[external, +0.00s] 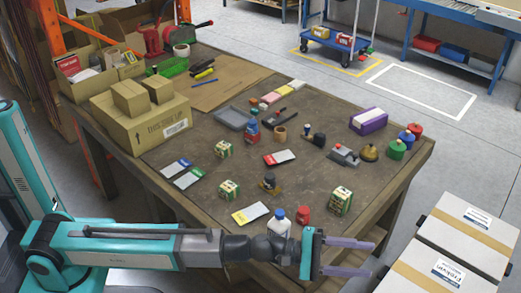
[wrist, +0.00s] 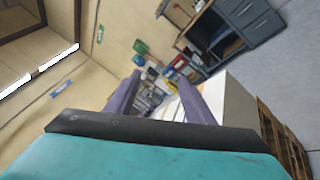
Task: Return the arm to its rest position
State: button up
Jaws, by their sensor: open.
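My gripper (external: 346,257) is at the lower middle of the external view, at the end of my teal and grey arm. Its two purple fingers are apart, with nothing between them. The arm reaches to the right, low along the near edge of the brown worktable (external: 330,95). In the wrist view, the gripper (wrist: 160,100) also shows its two fingers spread, pointing across the room toward a cluttered area. Part of the near table edge is hidden behind the arm.
The table holds cardboard boxes (external: 140,120), small cartons (external: 341,200), a white bottle (external: 279,222) and a red jar (external: 303,215) close to my wrist. Large white boxes (external: 465,235) stand at the right. A cart (external: 335,38) stands on open floor behind.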

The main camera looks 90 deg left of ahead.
jog(key=s+d+f+m+g+h+p, duration=0.1)
jog(key=s+d+f+m+g+h, duration=0.2)
jog(key=d+f, duration=0.9)
jog(key=s+f+m+g+p, duration=0.2)
jog(key=s+f+m+g, duration=0.4)
jog(key=f, duration=0.6)
jog(key=s+f+m+g+p, duration=0.2)
jog(key=s+f+m, duration=0.2)
jog(key=s+f, duration=0.6)
jog(key=s+a+f+m+g+y+p, duration=0.1)
jog(key=s+a+f+m+g+y, duration=0.15)
jog(key=s+a+f, duration=0.4)
jog(key=s+a+f+m+g+y+p, duration=0.1)
jog(key=s+a+f+g, duration=0.25)
jog(key=s+f, duration=0.55)
jog(key=s+a+f+m+g+y+p, duration=0.1)
jog(key=s+a+f+m+g+y, duration=0.25)
jog(key=s, duration=0.75)
jog(key=s+a+f+g, duration=0.1)
jog(key=s+a, duration=0.3)
jog(key=s, duration=0.2)
jog(key=s+a+f+g+y+p, duration=0.1)
jog(key=s+a+g, duration=0.1)
jog(key=s+a, duration=0.2)
jog(key=s, duration=0.2)
jog(key=shift+s+f+m, duration=0.3)
jog(key=shift+s+m, duration=0.1)
